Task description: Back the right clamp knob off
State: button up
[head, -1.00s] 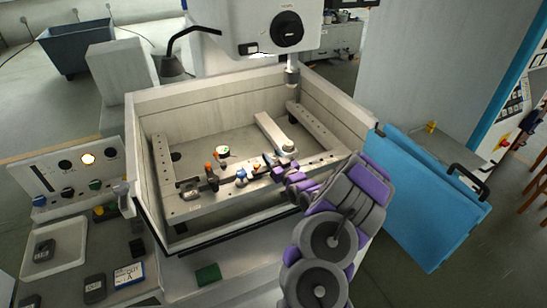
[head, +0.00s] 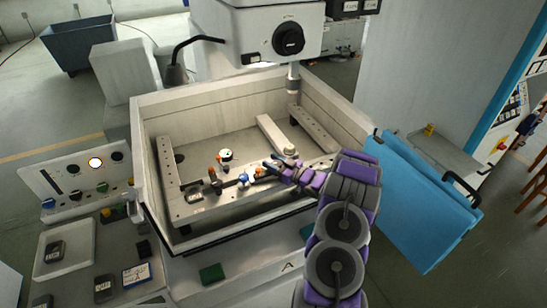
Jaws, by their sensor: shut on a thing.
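The right clamp knob (head: 259,171) is a small orange piece on the front rail (head: 222,202) inside the machine's open tank. My purple and grey gripper (head: 269,168) reaches in from the right and is shut on this knob. The fingers hide part of the knob and the clamp under it. The left clamp (head: 213,178), dark with an orange top, stands further left on the same rail. A blue knob (head: 243,179) sits between the two clamps.
The tank walls (head: 225,86) surround the rails. The white machine head (head: 265,35) hangs above the back. A blue door panel (head: 422,200) stands open at the right. A control panel (head: 82,180) is at the left.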

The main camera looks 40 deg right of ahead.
jog(key=shift+r+n+g+y+p, duration=0.15)
jog(key=shift+n+g+y+p, duration=0.1)
jog(key=shift+n+y+p, duration=0.4)
jog(key=shift+r+n+g+y+p, duration=0.15)
jog(key=shift+n+g+y+p, duration=0.15)
jog(key=shift+y, duration=0.55)
jog(key=shift+n+y, duration=0.25)
jog(key=shift+y, duration=0.05)
jog(key=o, duration=1)
jog(key=shift+d, duration=0.2)
jog(key=shift+o, duration=0.3)
jog(key=shift+s+a, duration=0.15)
jog(key=shift+s, duration=0.05)
jog(key=shift+w+a+f, duration=0.1)
jog(key=shift+a+f, duration=0.05)
jog(key=v, duration=1.2)
